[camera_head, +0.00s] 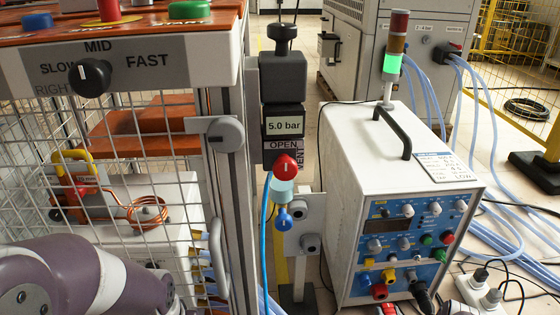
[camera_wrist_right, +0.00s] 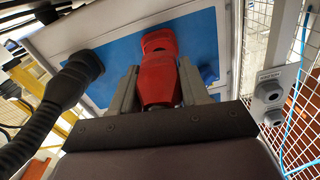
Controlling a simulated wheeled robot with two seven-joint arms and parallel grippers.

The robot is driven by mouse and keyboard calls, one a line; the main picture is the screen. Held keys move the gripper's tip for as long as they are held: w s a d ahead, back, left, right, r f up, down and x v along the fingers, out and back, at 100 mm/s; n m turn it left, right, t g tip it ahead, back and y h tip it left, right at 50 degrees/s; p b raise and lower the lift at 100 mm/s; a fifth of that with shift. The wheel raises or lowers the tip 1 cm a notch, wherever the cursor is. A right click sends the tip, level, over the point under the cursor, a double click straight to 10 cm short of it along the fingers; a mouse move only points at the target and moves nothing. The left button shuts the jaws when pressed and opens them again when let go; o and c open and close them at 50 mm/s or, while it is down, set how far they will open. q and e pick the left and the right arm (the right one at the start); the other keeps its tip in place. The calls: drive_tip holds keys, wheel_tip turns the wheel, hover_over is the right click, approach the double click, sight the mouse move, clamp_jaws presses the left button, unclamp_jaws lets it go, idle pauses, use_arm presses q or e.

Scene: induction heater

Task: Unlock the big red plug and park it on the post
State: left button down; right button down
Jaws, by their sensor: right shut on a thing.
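The big red plug (camera_head: 379,291) is at the lower front of the white heater unit (camera_head: 350,150), low in the head view. In the right wrist view the red plug (camera_wrist_right: 158,72) sits between the two fingers of my right gripper (camera_wrist_right: 160,85), which is shut on it. The plug's far end is against or close to the blue front panel (camera_wrist_right: 200,50); I cannot tell whether it is locked. The grey parking post (camera_head: 300,292) stands left of the heater and carries dark round sockets. Its socket block (camera_wrist_right: 268,98) is at the right in the wrist view. My left gripper is out of view.
A black plug (camera_wrist_right: 75,75) with a thick cable is beside the red one. A wire-mesh cage (camera_head: 130,150) stands at left. A blue hose (camera_head: 265,240) hangs near the post.

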drive_tip(key=shift+s+d+p, duration=0.1)
drive_tip(key=shift+s+p, duration=0.35)
drive_tip(key=shift+s, duration=0.95)
